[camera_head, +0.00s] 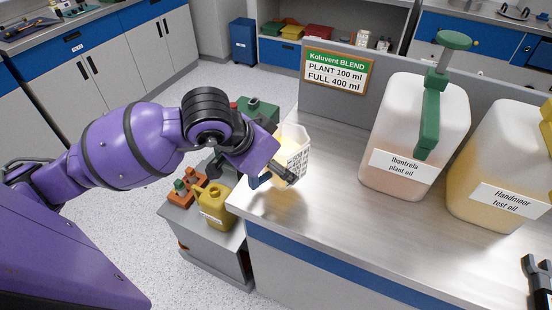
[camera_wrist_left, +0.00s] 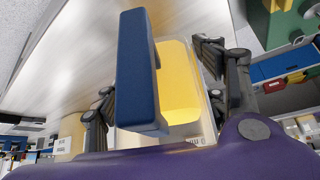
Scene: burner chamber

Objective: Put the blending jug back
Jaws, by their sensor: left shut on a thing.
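The blending jug (camera_head: 292,150) is a pale, see-through jug with markings on its side and yellow liquid inside. It is at the left end of the steel counter (camera_head: 330,215) in the head view. My left gripper (camera_head: 274,172) is shut on the jug, by its blue handle. In the left wrist view the blue handle (camera_wrist_left: 140,70) lies between the dark fingers, with the yellow liquid (camera_wrist_left: 180,85) behind it. A shadow falls on the counter below; I cannot tell whether the base touches. Part of my right gripper (camera_head: 538,283) shows at the lower right edge, mostly cut off.
A sign (camera_head: 338,72) reading "Koluvent BLEND, PLANT 100 ml, FULL 400 ml" stands behind the jug. A plant oil canister (camera_head: 415,135) with a green pump and a test oil canister (camera_head: 500,165) stand right. A grey cart (camera_head: 205,240) with a yellow can (camera_head: 215,207) is below left.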

